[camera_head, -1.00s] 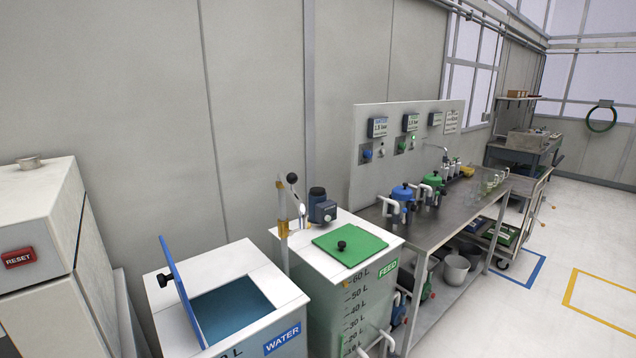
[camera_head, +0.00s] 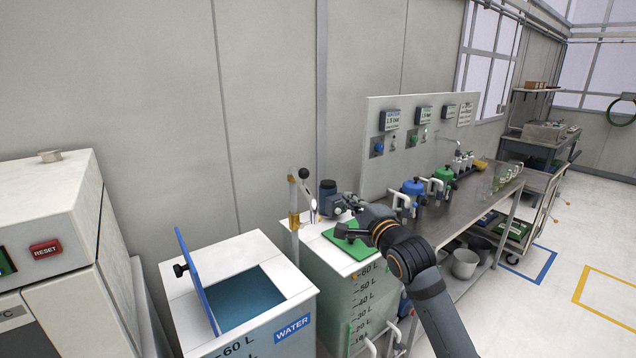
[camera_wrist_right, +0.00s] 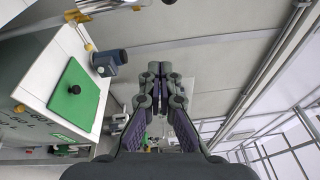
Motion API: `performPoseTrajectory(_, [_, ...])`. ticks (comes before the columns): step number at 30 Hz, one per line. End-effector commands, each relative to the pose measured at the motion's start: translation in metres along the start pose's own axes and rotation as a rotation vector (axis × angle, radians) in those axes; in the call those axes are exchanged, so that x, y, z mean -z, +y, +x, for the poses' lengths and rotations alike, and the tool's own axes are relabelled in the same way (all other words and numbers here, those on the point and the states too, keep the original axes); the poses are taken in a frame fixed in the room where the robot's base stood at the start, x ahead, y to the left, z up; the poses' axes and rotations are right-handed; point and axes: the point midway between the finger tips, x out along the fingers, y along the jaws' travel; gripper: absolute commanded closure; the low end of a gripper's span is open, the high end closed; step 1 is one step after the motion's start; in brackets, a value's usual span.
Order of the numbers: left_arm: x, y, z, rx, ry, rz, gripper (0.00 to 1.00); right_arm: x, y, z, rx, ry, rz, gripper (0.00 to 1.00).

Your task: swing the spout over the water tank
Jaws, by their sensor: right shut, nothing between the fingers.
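The swing spout stands on a brass post (camera_head: 294,218) between the two tanks, with a black ball knob (camera_head: 305,173) on its upper arm. A short pale tube hangs down beside the post, toward the feed-tank side. The water tank (camera_head: 298,283) is to the left, with its blue lid (camera_head: 197,281) raised and water showing inside. My right gripper (camera_head: 342,206) is above the far side of the feed tank, right of the spout and apart from it. In the wrist view its fingers (camera_wrist_right: 160,70) are shut and empty; the post (camera_wrist_right: 84,38) shows at upper left.
The feed tank has a green lid (camera_head: 347,243) under my right arm. A blue motor-like unit (camera_head: 327,190) stands on its back, close to the gripper. The bench (camera_head: 470,195) with blue and green pots is to the right. A cabinet with a RESET button (camera_head: 46,248) is at left.

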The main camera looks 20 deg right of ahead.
Motion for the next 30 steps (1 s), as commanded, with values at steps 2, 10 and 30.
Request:
performPoseTrajectory(2, [-0.003,0.000,0.000,0.000,-0.004,0.000,0.60,-0.005,-0.011,-0.004,0.016,-0.010,0.021,1.00])
performPoseTrajectory(10, [-0.002,0.000,-0.006,0.000,-0.004,0.000,0.60,-0.005,-0.013,0.012,0.017,-0.009,0.029,1.00])
performPoseTrajectory(30, [0.005,-0.003,-0.039,-0.001,0.001,0.000,0.60,-0.041,-0.015,0.105,0.016,-0.011,0.025,1.00])
